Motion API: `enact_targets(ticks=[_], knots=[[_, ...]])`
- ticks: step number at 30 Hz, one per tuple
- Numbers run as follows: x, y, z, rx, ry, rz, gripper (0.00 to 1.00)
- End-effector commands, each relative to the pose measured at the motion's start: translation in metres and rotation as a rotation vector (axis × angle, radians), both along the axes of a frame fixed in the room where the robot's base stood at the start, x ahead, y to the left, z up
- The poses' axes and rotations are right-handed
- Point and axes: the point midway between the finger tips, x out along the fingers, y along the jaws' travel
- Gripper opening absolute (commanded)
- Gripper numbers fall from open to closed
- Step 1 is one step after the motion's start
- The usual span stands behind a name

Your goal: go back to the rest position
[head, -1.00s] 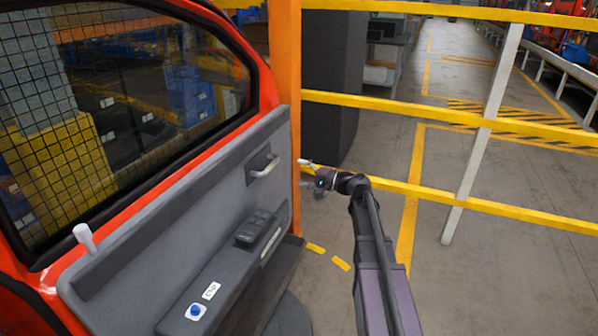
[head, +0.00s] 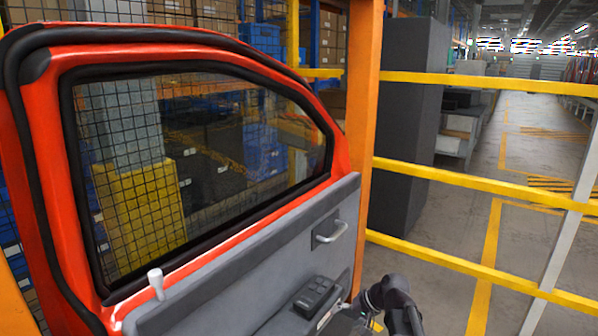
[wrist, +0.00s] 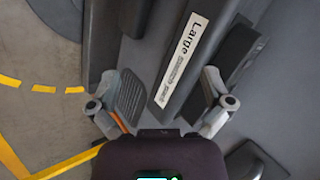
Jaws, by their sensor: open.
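I cannot tell whether a fingertip touches the panel. In the head view my arm shows at the bottom right of the door, and the gripper is largely hidden or cut off there. The red car door (head: 344,152) stands upright with its grey inner panel (head: 290,245), pull handle (head: 331,233) and switch block (head: 314,294).
An orange post (head: 364,110) stands right behind the door's edge. Yellow rails (head: 460,178) run to the right of it. A dark cabinet (head: 405,120) stands behind the rails. A clear floor aisle (head: 520,125) lies beyond. A white knob (head: 156,283) rises from the door sill.

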Motion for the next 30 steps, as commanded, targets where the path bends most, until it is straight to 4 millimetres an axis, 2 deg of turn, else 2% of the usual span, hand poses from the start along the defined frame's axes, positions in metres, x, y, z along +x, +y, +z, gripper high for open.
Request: enact_targets(ticks=[1, 6, 12, 24, 30], knots=[[-0.015, 0.001, -0.007, -0.058, 0.016, 0.021, 1.0], [-0.051, -0.008, -0.026, -0.262, 0.076, 0.081, 1.0], [-0.079, -0.021, -0.037, -0.439, 0.125, 0.124, 1.0], [-0.114, -0.042, -0.041, -0.664, 0.182, 0.167, 1.0], [-0.111, -0.042, -0.02, -0.659, 0.181, 0.166, 1.0]])
